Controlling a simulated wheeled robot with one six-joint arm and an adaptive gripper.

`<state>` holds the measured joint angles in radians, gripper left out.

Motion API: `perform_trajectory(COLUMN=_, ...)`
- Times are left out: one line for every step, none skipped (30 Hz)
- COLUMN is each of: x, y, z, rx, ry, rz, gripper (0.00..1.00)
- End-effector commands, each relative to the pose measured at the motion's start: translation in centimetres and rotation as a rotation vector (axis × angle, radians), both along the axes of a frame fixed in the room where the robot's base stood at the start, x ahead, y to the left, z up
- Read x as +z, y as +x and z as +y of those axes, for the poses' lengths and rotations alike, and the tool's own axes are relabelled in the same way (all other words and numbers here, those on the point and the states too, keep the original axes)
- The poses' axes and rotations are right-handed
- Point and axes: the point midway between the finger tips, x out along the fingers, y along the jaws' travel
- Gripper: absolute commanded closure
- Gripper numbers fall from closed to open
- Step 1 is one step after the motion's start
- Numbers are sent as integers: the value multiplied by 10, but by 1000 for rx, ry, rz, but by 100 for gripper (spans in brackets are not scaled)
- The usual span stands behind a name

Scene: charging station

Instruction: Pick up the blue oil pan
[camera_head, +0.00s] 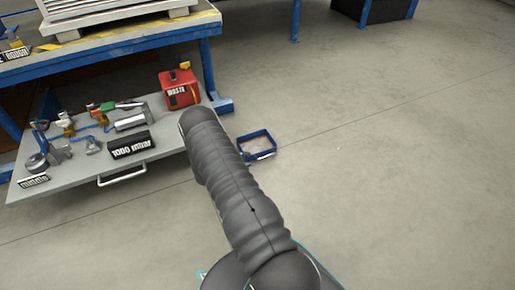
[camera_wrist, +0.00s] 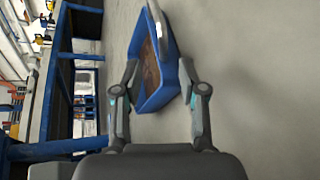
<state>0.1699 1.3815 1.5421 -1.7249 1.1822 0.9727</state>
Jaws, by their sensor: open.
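The blue oil pan (camera_head: 257,145) is a small rectangular tray on the grey floor, just right of my arm in the head view. Its inside looks pale brown there. In the wrist view the blue oil pan (camera_wrist: 150,95) lies ahead of my gripper (camera_wrist: 160,75), with a brown inside and a light grey bar at its far end. My gripper is open, with one finger on each side of the pan's near end. I cannot tell whether the fingers touch its walls. In the head view my arm hides my gripper.
A low grey shelf or drawer (camera_head: 70,165) with a handle carries tools and a red box (camera_head: 179,88), left of my arm. A blue-framed workbench (camera_head: 110,45) stands above it, its leg near the pan. The floor (camera_head: 400,170) to the right is clear.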

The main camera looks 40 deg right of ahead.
Motion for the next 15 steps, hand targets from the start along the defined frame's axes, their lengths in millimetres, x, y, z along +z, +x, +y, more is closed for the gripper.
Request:
perform_trajectory(x=-4, y=-1, z=-5, rx=-2, ry=0, rz=1, gripper=59)
perform_trajectory(x=-6, y=-1, z=-8, rx=-2, ry=0, rz=1, gripper=59)
perform_trajectory(x=-9, y=-1, z=-13, rx=-4, ry=-1, rz=1, gripper=59)
perform_trajectory(x=-11, y=-1, z=-17, rx=-4, ry=-1, rz=0, gripper=59)
perform_trajectory(x=-13, y=0, z=-21, rx=-3, ry=0, rz=0, gripper=59)
perform_trajectory(x=-15, y=0, z=-27, rx=-3, ry=0, rz=0, gripper=59)
perform_trajectory(x=-16, y=0, z=-31, rx=-3, ry=0, rz=0, gripper=59)
perform_trajectory(x=-18, y=0, z=-34, rx=-5, ry=0, rz=1, gripper=59)
perform_trajectory(x=-19, y=1, z=-38, rx=-4, ry=1, rz=0, gripper=59)
perform_trajectory(x=-19, y=1, z=-40, rx=-2, ry=0, rz=0, gripper=59)
perform_trajectory(x=-19, y=2, z=-41, rx=-2, ry=1, rz=0, gripper=59)
perform_trajectory(x=-19, y=2, z=-42, rx=-1, ry=1, rz=-1, gripper=59)
perform_trajectory(x=-19, y=2, z=-42, rx=0, ry=0, rz=-1, gripper=59)
perform_trajectory(x=-19, y=2, z=-42, rx=0, ry=0, rz=0, gripper=59)
perform_trajectory(x=-19, y=2, z=-42, rx=0, ry=0, rz=0, gripper=59)
